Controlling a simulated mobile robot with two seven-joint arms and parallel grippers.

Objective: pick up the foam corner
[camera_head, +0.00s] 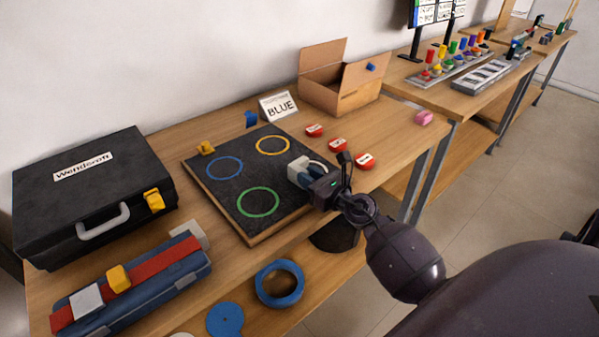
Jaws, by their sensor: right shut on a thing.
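My right gripper (303,173) is over the right side of the black mesh pad (226,181). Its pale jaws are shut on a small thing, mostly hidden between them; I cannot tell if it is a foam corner. A small blue angular piece (251,119) stands behind the pad, and a yellow piece (206,148) sits at the pad's far left corner. Either may be a foam corner. The pad carries blue, yellow and green rings, and a white ring partly hidden by the gripper. My left gripper is not in view.
A black case (92,190) and a blue toolbox-like case with a red band (180,256) lie left. Several red pieces (337,145) lie right of the pad. A blue ring (280,284) is on the lower shelf.

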